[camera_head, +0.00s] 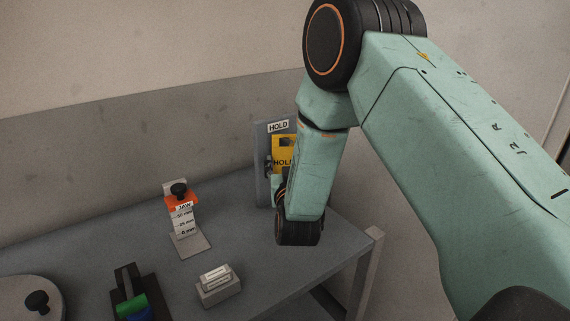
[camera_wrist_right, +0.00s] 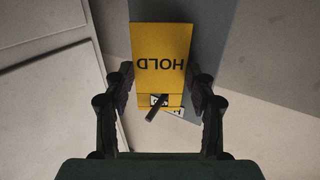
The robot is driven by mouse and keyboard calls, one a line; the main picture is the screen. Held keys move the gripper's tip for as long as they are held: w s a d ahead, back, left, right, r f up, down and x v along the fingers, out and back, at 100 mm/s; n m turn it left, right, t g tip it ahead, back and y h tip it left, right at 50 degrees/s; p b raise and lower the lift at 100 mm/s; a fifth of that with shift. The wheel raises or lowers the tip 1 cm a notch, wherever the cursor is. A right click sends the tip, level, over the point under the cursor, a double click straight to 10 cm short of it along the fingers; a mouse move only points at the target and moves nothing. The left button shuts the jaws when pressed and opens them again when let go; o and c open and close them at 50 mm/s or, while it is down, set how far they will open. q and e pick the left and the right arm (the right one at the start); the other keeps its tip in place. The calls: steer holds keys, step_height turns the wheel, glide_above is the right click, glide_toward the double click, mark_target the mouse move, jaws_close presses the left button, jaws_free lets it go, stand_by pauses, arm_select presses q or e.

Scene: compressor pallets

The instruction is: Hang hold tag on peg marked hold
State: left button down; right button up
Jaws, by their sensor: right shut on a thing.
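The yellow hold tag (camera_head: 283,145) is upright in front of a grey board (camera_head: 262,155) whose white label reads HOLD. In the right wrist view the tag (camera_wrist_right: 161,45) appears with its lettering upside down. My right gripper (camera_wrist_right: 161,88) is shut on the tag, one dark finger at each side edge. In the head view my right arm hides most of this gripper. A dark peg (camera_wrist_right: 156,111) shows at the tag's slotted end, near the partly covered white label. I cannot tell whether the peg passes through the slot. My left gripper is not in view.
An orange-topped jaw gauge stand (camera_head: 185,215) is on the grey table (camera_head: 255,220) to the left. A small block with labels (camera_head: 217,285), a dark holder with green and blue pieces (camera_head: 133,300) and a round knobbed item (camera_head: 30,298) stand nearer. The table's right edge is close to the board.

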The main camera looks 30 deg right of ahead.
steer(key=o, duration=1)
steer(key=shift+s, duration=0.1)
steer(key=v, duration=1.2)
steer(key=x, duration=1.2)
steer(key=shift+r, duration=0.1)
